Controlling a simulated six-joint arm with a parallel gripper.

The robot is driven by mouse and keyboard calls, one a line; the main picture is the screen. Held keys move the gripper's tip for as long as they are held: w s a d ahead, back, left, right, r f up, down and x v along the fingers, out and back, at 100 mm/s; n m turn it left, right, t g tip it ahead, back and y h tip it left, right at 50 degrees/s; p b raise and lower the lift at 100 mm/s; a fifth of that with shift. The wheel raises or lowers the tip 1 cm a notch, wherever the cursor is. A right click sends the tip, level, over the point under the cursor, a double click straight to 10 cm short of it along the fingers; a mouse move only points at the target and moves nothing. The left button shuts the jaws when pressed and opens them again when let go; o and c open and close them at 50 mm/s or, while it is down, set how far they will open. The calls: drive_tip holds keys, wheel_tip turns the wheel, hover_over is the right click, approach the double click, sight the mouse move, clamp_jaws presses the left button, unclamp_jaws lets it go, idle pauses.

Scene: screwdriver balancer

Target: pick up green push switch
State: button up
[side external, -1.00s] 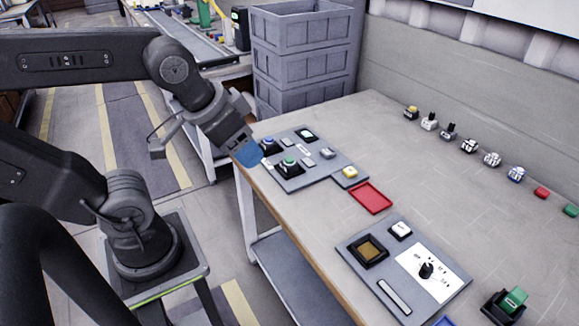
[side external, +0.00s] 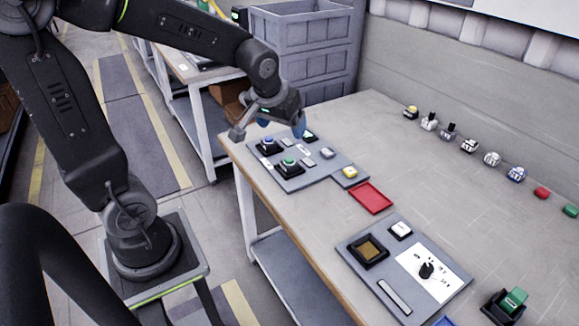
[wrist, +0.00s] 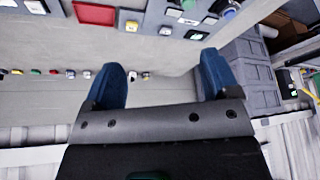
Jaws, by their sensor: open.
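More than one green thing shows, and I cannot tell which is the named switch. A green round push button in a black housing (side external: 289,162) sits on the grey panel. A small green block (side external: 571,210) lies at the near end of the row by the wall. A green lever-like switch on a black base (side external: 513,300) stands at the lower right. My gripper (side external: 283,127) is raised over the panel's far end. In the wrist view its blue fingers (wrist: 163,62) are wide apart with nothing between them.
A red tray (side external: 370,198) lies beside the panel, near a yellow button (side external: 350,172). A second grey panel (side external: 385,290) lies at the near end. Grey crates (side external: 309,45) stand behind the table. The table's middle right is clear.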

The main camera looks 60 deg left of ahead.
drive_tip(key=w+a+f+n+g, duration=0.1)
drive_tip(key=w+a+f+n, duration=0.2)
drive_tip(key=w+a+f, duration=0.45)
hover_over(289, 158)
drive_tip(key=s+d, duration=0.2)
drive_tip(key=shift+y, duration=0.4)
drive_tip(key=f, duration=0.8)
drive_tip(key=shift+w+f, duration=0.2)
drive_tip(key=shift+x, duration=3.2)
drive_tip(key=shift+s, duration=0.1)
drive_tip(key=shift+c, duration=0.4)
drive_tip(key=c, duration=0.7)
drive_tip(key=shift+o, duration=0.2)
drive_tip(key=shift+r, duration=0.15)
